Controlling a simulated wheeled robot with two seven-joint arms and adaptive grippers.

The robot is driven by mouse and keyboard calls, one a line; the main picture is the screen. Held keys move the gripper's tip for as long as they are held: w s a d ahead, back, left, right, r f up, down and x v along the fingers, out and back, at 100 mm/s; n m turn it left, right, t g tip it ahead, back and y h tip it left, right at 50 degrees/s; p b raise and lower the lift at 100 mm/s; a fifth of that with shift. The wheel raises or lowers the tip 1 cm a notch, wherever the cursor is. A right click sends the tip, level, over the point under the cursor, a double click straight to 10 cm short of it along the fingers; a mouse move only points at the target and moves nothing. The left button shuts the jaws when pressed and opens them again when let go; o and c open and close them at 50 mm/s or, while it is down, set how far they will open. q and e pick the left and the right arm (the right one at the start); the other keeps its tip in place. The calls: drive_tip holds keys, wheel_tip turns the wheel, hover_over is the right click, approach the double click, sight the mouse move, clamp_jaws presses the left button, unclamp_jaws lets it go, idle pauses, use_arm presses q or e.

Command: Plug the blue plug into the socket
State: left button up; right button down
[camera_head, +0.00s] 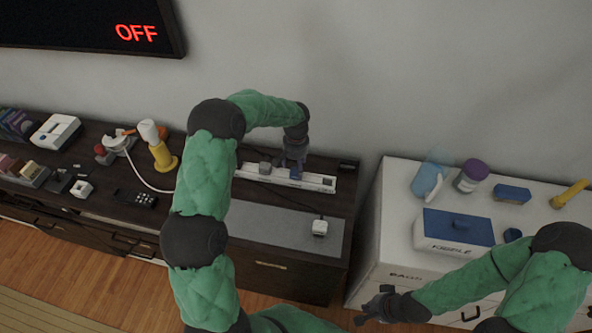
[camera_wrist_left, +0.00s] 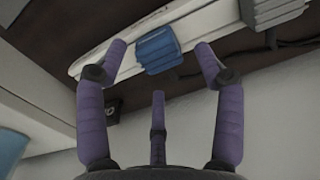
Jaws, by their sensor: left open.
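The blue plug (camera_head: 296,174) is on the white power strip (camera_head: 322,183) at the back of the dark cabinet. I cannot tell how deeply it sits in a socket. My left gripper (camera_head: 293,163) is right above the plug. In the left wrist view the blue plug (camera_wrist_left: 158,50) shows beyond and between the spread, open fingers (camera_wrist_left: 160,55), with visible gaps on both sides. The strip (camera_wrist_left: 110,50) runs behind it. My right gripper (camera_head: 374,305) is empty, its fingers apart, in front of the white cabinet.
A grey plug (camera_head: 265,167) is on the strip left of the blue one. A white plug (camera_head: 320,228) lies on the grey mat (camera_head: 265,225). A yellow lamp-like object (camera_head: 162,155) stands left. A wall display (camera_head: 137,32) reads OFF. The white cabinet (camera_head: 385,220) holds bottles and a box.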

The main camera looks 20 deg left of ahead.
sight(296, 171)
use_arm(q)
wheel_tip(296, 171, up, 8)
drive_tip(key=shift+r, duration=0.2)
idle(0.6)
